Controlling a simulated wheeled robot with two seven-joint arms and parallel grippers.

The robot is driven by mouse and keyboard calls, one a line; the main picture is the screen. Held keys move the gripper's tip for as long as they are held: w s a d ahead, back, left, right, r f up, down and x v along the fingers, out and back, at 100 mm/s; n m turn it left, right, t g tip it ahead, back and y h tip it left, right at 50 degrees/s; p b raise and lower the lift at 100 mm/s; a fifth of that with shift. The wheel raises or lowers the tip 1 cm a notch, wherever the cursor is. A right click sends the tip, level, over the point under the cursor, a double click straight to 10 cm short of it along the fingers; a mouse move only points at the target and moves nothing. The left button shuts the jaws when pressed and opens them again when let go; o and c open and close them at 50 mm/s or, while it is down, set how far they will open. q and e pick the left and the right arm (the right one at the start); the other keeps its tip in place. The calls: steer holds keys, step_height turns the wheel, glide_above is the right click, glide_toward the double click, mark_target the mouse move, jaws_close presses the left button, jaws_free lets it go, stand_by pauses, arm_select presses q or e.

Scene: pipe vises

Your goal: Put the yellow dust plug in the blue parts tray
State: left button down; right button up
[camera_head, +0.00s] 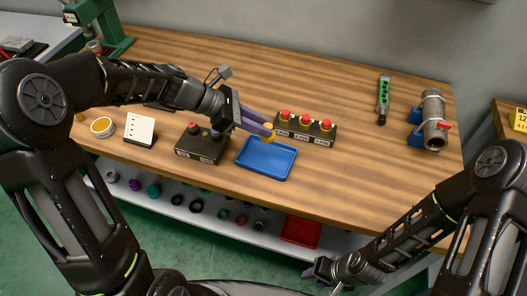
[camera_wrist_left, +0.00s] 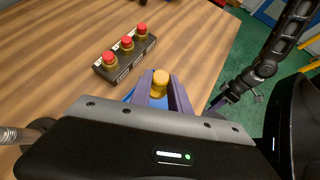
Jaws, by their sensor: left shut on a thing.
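The yellow dust plug (camera_wrist_left: 160,78) is held between the fingertips of my left gripper (camera_wrist_left: 163,92) in the left wrist view. In the head view the plug (camera_head: 270,135) shows at the tips of my left gripper (camera_head: 262,128). It is above the back left edge of the blue parts tray (camera_head: 266,160), which looks empty. In the left wrist view most of the tray (camera_wrist_left: 131,95) is hidden behind my gripper. My right gripper (camera_head: 318,270) is low in the head view, in front of the table and away from the tray; its jaws are too small to read.
A dark block with red-capped yellow fittings (camera_head: 305,128) stands just behind and right of the tray. A dark control box (camera_head: 203,143) stands to its left. A pipe in a blue vise (camera_head: 433,120) and a green power strip (camera_head: 383,98) are at the right. The table between is clear.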

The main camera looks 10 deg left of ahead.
mark_target(261, 139)
arm_select(q)
step_height(261, 139, down, 5)
stand_by(0.3)
steer(key=shift+f, duration=1.9)
steer(key=c, duration=1.2)
jaws_free()
steer(key=shift+f, duration=0.1)
steer(key=shift+c, duration=0.2)
steer(key=shift+r, duration=0.2)
steer(key=v, duration=1.2)
steer(key=shift+b, duration=0.35)
